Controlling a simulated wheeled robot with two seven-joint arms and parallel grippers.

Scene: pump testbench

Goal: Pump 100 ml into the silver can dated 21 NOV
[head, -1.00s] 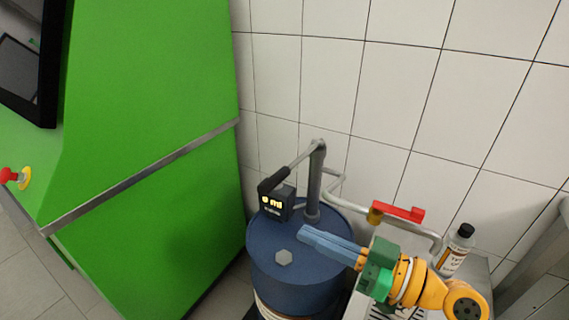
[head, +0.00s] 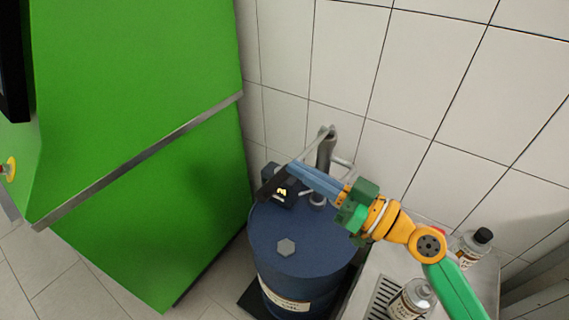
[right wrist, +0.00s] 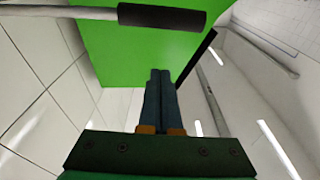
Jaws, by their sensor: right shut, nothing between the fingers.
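The hand pump (head: 325,155) stands on a blue drum (head: 330,252). Its lever ends in a black grip (head: 268,187), and a small lit display (head: 284,191) sits beside it, its digits too small to read. My right gripper (head: 293,167) is shut and empty, its blue fingers close to the lever near the grip. In the right wrist view the black grip (right wrist: 162,16) lies beyond the fingertips (right wrist: 160,73), apart from them. My left gripper is out of view.
A bottle with a black cap (head: 468,246) stands farther back on the right bench. The slotted tray (head: 383,296) is beside the drum. A large green cabinet (head: 150,130) fills the left, and a tiled wall (head: 440,90) is behind. A red valve handle is mostly hidden by my right arm.

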